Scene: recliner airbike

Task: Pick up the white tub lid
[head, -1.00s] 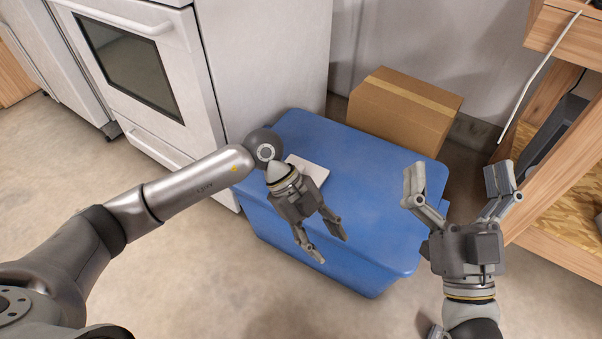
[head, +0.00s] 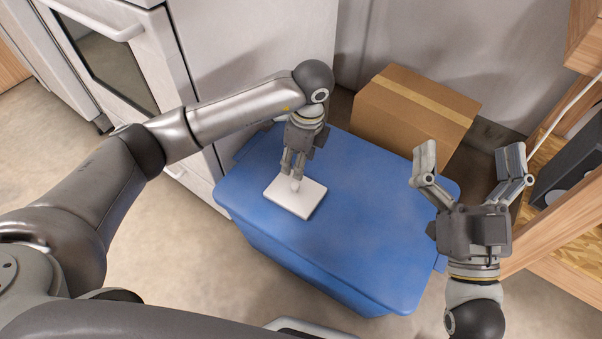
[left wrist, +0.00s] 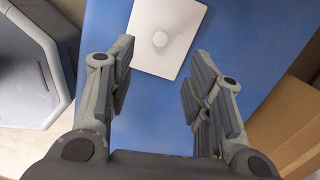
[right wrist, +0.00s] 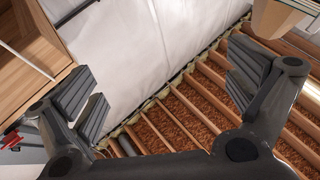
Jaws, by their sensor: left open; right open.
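The white tub lid (head: 288,199) is a flat square with a round knob in its middle. It lies on the top of the blue bin (head: 350,230), towards the bin's left side. In the left wrist view the lid (left wrist: 178,22) shows beyond the fingertips, with its knob roughly between the finger lines. My left gripper (head: 293,180) points down over the lid, close to the knob; in the left wrist view its fingers (left wrist: 158,75) are apart and empty.
A cardboard box (head: 410,115) stands behind the bin against the wall. A white oven (head: 110,60) is at the left. A wooden shelf unit (head: 560,240) is at the right. The rest of the bin top is clear.

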